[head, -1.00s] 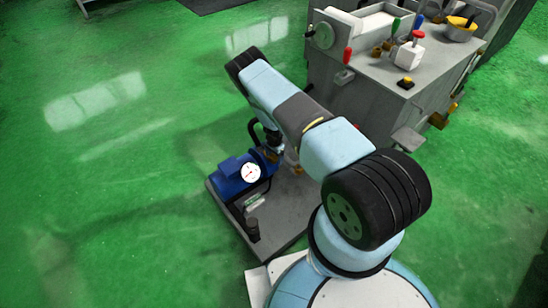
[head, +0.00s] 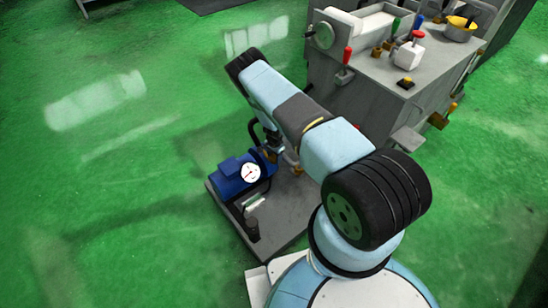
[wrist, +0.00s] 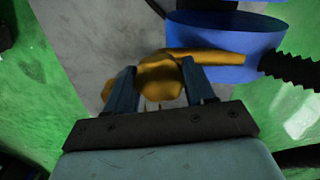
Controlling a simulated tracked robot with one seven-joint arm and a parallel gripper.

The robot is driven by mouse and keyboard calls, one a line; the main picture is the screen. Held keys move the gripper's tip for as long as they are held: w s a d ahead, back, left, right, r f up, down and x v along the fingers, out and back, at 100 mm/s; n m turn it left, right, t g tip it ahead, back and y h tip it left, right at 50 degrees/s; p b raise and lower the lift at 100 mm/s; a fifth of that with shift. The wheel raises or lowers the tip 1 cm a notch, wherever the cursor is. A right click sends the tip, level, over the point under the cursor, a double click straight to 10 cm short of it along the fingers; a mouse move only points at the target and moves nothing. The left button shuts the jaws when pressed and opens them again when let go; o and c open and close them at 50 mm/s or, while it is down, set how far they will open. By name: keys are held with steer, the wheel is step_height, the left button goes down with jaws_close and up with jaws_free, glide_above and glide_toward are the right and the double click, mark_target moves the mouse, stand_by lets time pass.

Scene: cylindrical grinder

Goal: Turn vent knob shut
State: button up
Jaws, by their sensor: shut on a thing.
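The vent knob (wrist: 160,80) is a yellow-gold part with a lobed body, held between the two blue fingers of my gripper (wrist: 160,88) in the wrist view. My gripper is shut on it. A yellow bar (wrist: 215,56) extends to the right from the knob, in front of a blue cylinder (wrist: 222,32). In the head view my arm covers most of the knob, and my gripper is down beside the blue pump (head: 240,174) with its round white gauge (head: 250,173).
The pump stands on a grey base plate (head: 284,215) on the green floor. The grey grinder (head: 372,100) with coloured levers stands behind to the right. A black corrugated hose (wrist: 290,68) leaves the blue cylinder. Floor to the left is clear.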

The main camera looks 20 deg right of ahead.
mark_target(274, 156)
steer(key=shift+m, duration=0.9)
steer(key=o, duration=1)
steer(key=shift+o, duration=0.2)
steer(key=shift+r, duration=0.15)
step_height(274, 156, up, 13)
steer(key=shift+r, duration=0.2)
